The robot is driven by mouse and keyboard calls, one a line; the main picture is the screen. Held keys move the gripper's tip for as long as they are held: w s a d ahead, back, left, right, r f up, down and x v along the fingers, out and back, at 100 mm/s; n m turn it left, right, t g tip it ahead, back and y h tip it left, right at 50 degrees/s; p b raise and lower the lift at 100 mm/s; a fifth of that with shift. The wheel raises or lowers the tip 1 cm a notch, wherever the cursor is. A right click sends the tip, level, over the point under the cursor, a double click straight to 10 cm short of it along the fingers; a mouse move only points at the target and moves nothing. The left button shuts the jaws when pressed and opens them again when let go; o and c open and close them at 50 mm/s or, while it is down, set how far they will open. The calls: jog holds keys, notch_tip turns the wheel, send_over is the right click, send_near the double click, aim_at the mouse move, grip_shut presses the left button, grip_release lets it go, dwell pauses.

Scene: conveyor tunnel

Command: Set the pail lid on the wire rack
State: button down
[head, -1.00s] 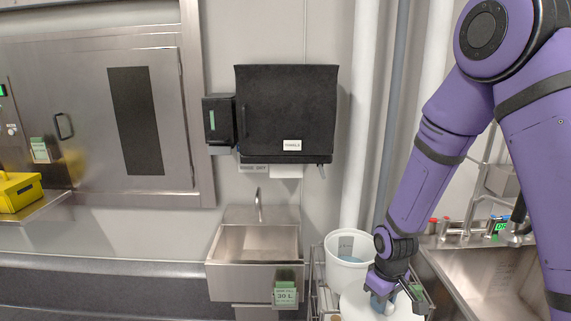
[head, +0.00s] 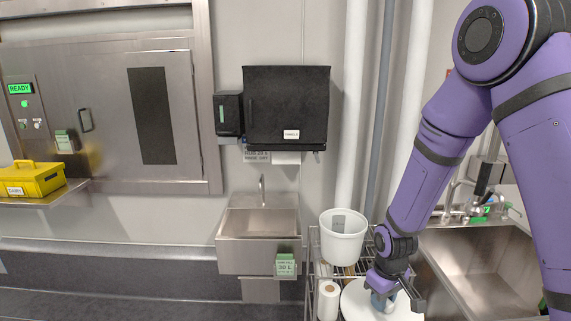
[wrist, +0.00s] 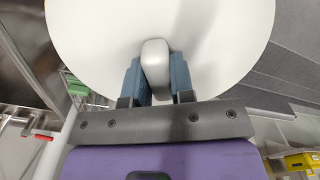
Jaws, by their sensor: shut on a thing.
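The pail lid is a round white disc (head: 354,300) with a grey-white knob. It fills the top of the wrist view (wrist: 95,35), where its knob (wrist: 155,65) sits between the blue fingers. My gripper (wrist: 155,82) is shut on that knob; in the head view my gripper (head: 384,298) points down, with the lid roughly level under it. The wire rack (head: 313,265) is a metal frame behind and left of the lid. A white pail (head: 342,238) stands upright on it. I cannot tell whether the lid touches the rack; its right side is partly hidden.
A white paper roll (head: 328,300) stands left of the lid. A large steel sink (head: 480,262) is to the right and a small hand sink (head: 258,240) to the left. Pipes (head: 350,110) run up the wall. A yellow case (head: 30,180) sits on a far-left shelf.

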jog(key=w+d+f+m, duration=0.5)
jog(key=w+d, duration=0.1)
jog(key=w, duration=0.4)
jog(key=shift+w+d+f+m, duration=0.15)
jog(key=shift+w+d+m, duration=0.15)
jog(key=shift+d, duration=0.1)
jog(key=shift+d, duration=0.1)
